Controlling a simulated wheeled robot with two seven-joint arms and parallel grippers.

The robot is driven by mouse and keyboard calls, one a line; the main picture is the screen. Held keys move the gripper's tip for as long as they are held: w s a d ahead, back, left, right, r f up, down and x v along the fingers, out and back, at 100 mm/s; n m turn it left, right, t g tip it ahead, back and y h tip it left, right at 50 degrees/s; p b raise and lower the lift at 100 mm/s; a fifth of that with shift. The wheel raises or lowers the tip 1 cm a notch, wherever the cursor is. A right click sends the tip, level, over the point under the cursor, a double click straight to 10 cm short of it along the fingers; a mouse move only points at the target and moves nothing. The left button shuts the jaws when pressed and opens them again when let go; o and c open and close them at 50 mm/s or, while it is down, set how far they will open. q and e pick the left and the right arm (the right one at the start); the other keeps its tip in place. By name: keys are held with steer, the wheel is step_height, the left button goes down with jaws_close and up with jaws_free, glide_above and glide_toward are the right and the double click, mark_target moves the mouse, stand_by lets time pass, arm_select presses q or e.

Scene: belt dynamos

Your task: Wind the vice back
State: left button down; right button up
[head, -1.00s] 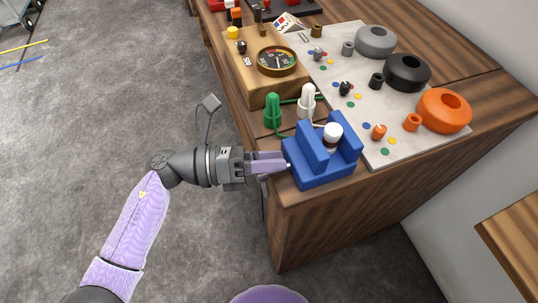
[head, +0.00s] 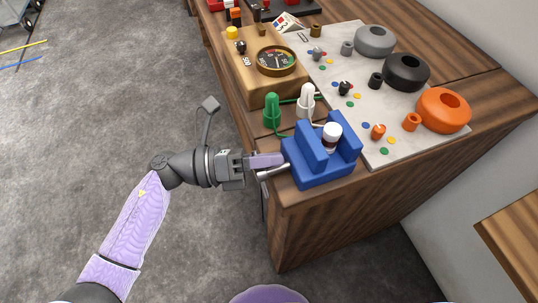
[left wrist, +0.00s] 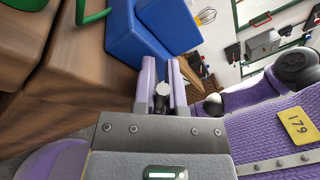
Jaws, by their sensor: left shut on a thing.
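The blue vice (head: 318,165) stands at the near left corner of the bench, with a white-topped dark cylinder (head: 332,135) between its jaws. A metal handle bar (head: 273,172) sticks out of the vice's left side. My left gripper (head: 267,160) is at this bar, with its lilac fingers pointing right toward the vice. In the left wrist view the bar's round end (left wrist: 161,90) lies between the two fingers, and the vice (left wrist: 140,35) is just beyond them. The left gripper is shut on the bar. My right gripper is not in view.
A wooden box with a gauge (head: 277,60) and green (head: 271,108) and white (head: 307,100) posts stand behind the vice. A pale mat (head: 395,150) with orange, black and grey rings lies to the right.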

arm_select(q)
steer(key=n, duration=0.3)
steer(key=shift+w+a+f+n+t+h, duration=0.1)
steer(key=shift+w+f+n+t+h, duration=0.2)
steer(key=shift+h, duration=0.1)
steer(key=n, duration=0.2)
steer(key=shift+f+n, duration=0.1)
steer(key=shift+n, duration=0.2)
steer(key=shift+f+n+t+h+p, duration=0.15)
steer(key=shift+n+t+h+p, duration=0.15)
steer(key=shift+n+t, duration=0.5)
steer(key=shift+n, duration=0.6)
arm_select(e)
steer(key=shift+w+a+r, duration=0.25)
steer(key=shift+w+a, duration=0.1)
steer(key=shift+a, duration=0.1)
arm_select(q)
steer(key=shift+f, duration=0.1)
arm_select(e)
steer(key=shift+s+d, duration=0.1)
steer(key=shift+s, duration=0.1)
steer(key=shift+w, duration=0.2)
arm_select(q)
steer(key=c, duration=0.7)
jaws_free()
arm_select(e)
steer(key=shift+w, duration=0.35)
